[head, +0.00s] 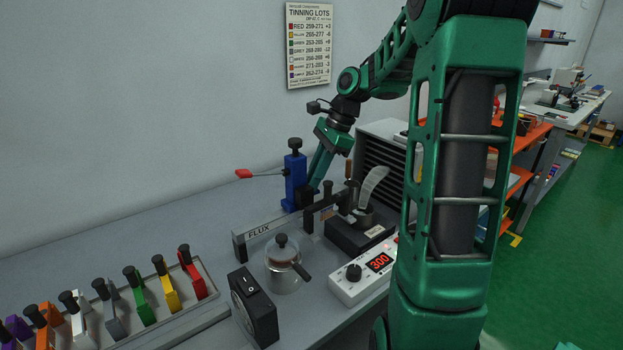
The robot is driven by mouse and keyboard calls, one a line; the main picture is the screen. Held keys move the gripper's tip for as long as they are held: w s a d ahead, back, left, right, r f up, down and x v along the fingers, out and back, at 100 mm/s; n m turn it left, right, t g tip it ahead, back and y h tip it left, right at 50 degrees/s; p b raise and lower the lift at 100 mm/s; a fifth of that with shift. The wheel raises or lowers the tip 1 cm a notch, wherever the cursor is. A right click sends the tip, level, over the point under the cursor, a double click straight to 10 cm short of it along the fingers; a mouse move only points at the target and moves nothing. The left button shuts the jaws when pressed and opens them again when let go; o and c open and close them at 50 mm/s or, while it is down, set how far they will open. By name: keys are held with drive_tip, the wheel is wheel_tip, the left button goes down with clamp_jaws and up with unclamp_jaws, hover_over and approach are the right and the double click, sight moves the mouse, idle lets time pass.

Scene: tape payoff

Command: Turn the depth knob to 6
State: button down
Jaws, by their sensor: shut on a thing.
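A blue upright post (294,180) with a black knob (295,143) on top and a red-tipped lever (244,174) stands at the back of the bench. My green gripper (312,186) reaches down to the right side of this post, below the top knob. It is shut on a small dark part low on that side, which I take to be the depth knob (306,197). The fingertips and post cover most of it. No scale or number on it can be read from here.
A black switch box (253,308) and a rack of coloured clamps (205,313) are at front left. A louvred grey box (381,160) stands to the right.

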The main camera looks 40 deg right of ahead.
drive_tip(key=shift+w+n, duration=0.15)
drive_tip(key=shift+n, duration=0.15)
drive_tip(key=shift+w+r+n+g, duration=0.15)
drive_tip(key=shift+n+g, duration=0.4)
drive_tip(key=shift+n, duration=0.7)
drive_tip(key=shift+w+f+n+g, duration=0.15)
drive_tip(key=shift+n+g, duration=0.4)
drive_tip(key=shift+n, duration=0.7)
drive_tip(key=shift+r+n, duration=0.1)
drive_tip(key=shift+n, duration=0.2)
drive_tip(key=c, duration=1.7)
unclamp_jaws()
drive_tip(key=shift+w, duration=0.1)
drive_tip(key=shift+d, duration=0.1)
drive_tip(key=shift+v, duration=5.25)
drive_tip(key=shift+d, duration=0.1)
